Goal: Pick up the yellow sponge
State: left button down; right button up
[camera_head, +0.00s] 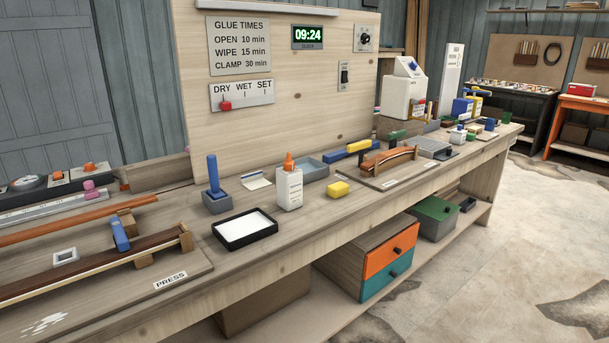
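Neither of my grippers shows in the head view.
A black-rimmed tray (244,242) and a blue-handled tool in a grey holder (214,187) stand left of the bottle. A grey tray (312,171) lies behind. A board with a curved wooden piece (388,161) is at right. Bare benchtop lies in front of the sponge.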

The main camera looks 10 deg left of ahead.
aim_at(339, 189)
jog(key=z, duration=1.35)
jog(key=i, duration=2.05)
jog(key=u, duration=2.35)
